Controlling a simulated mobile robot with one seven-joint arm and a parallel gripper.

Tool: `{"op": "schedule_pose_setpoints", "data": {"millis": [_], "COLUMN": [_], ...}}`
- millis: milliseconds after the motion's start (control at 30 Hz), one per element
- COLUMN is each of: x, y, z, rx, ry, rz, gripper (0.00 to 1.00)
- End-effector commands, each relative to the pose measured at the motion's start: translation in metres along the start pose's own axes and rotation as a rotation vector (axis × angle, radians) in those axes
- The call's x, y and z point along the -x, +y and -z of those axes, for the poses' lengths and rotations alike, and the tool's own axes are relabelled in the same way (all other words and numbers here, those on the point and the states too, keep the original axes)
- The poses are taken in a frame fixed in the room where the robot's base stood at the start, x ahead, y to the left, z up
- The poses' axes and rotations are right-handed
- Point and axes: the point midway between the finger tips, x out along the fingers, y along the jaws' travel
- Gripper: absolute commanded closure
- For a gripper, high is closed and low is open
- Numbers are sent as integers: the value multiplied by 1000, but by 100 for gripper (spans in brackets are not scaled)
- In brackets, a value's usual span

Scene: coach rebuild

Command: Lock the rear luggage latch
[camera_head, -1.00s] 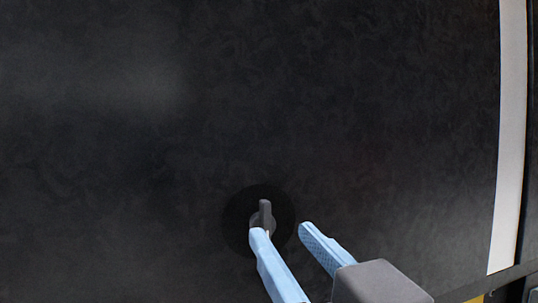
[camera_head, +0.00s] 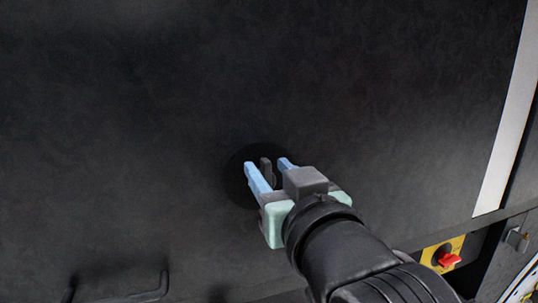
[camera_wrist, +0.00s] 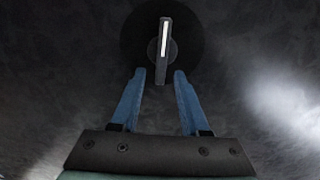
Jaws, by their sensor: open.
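The luggage latch (camera_head: 265,169) is a small dark grey turning handle on a round black plate (camera_head: 237,190) set in a dark panel. In the wrist view the latch (camera_wrist: 164,50) stands nearly upright, tilted slightly, with a white line along it. My gripper (camera_head: 267,164) has blue fingers and is open. In the head view its fingers lie on either side of the latch. In the wrist view the fingertips (camera_wrist: 160,72) are apart, left and right of the latch's lower end. I cannot tell whether either finger touches it.
A red rotary switch on a yellow plate (camera_head: 443,255) is at the lower right. A dark bar handle (camera_head: 140,296) is at the lower left. A pale vertical strip (camera_head: 507,120) runs along the panel's right side. The panel around the latch is clear.

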Motion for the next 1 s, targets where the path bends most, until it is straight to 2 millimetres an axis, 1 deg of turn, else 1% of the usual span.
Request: {"op": "schedule_pose_setpoints", "data": {"millis": [33,133,367,400,467,500,633,667,1000], "x": [-4,-8,-9,-9,-9,-8,-8,-8,-8], "y": [0,0,0,0,0,0,0,0,0], "z": [1,0,-1,-1,-1,-1,-1,0,-1], "rx": [-1,0,0,0,0,0,0,0,5], "ry": [-1,-1,0,0,0,0,0,0,1], "rz": [1,1,0,0,0,0,0,0,0], "gripper": [55,55,55,57,68,75,98,100,100]}}
